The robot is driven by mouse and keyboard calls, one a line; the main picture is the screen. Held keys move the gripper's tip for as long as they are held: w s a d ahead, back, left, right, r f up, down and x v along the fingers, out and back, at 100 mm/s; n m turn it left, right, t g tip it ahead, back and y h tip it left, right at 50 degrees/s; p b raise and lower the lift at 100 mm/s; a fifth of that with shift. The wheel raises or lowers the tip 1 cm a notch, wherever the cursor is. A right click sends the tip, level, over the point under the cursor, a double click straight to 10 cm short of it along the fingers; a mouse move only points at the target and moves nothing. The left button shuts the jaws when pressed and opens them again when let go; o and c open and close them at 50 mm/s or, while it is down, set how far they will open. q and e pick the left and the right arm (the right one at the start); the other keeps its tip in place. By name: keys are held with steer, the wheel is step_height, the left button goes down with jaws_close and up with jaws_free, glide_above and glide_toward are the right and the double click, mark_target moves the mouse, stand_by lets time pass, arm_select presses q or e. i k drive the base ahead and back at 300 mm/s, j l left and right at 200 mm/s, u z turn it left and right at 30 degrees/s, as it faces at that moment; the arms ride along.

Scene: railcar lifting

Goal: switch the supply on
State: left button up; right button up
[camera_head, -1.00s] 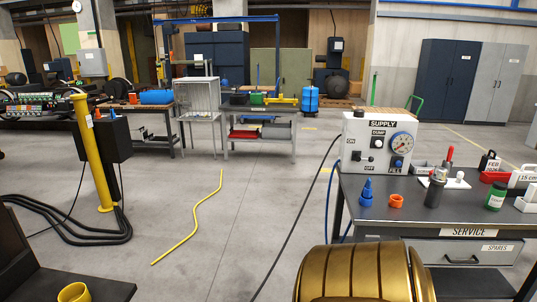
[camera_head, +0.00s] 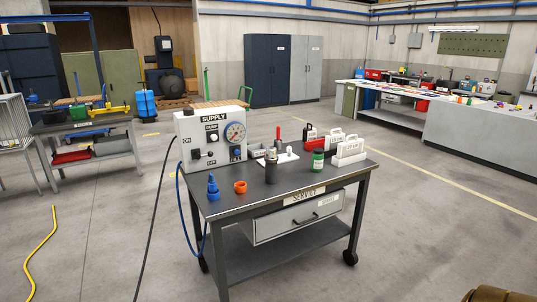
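The white supply box (camera_head: 212,138), labelled SUPPLY, stands on the left back part of the grey service table (camera_head: 225,205). Its front carries a round gauge (camera_head: 235,132), a white dump button (camera_head: 213,138) and a dark switch (camera_head: 197,154) between the ON and OFF marks. The switch is too small for me to tell its position. A blue knob or fitting sits below the gauge. Neither of my grippers shows in the head view. A gold-brown rounded part shows at the bottom right corner, apart from the table.
On the table stand a blue fitting (camera_head: 213,187), an orange ring (camera_head: 240,187), a dark cylinder (camera_head: 271,168), a green bottle (camera_head: 318,160) and white labelled holders (camera_head: 347,149). A black hose (camera_head: 155,215) runs down left of the table.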

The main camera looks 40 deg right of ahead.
mark_target(205, 155)
steer(key=z, duration=0.9)
steer(key=i+l+u, duration=0.25)
steer(key=u, duration=0.25)
steer(key=i+l+u, duration=0.45)
steer(key=k+j, duration=0.05)
steer(key=j, duration=0.05)
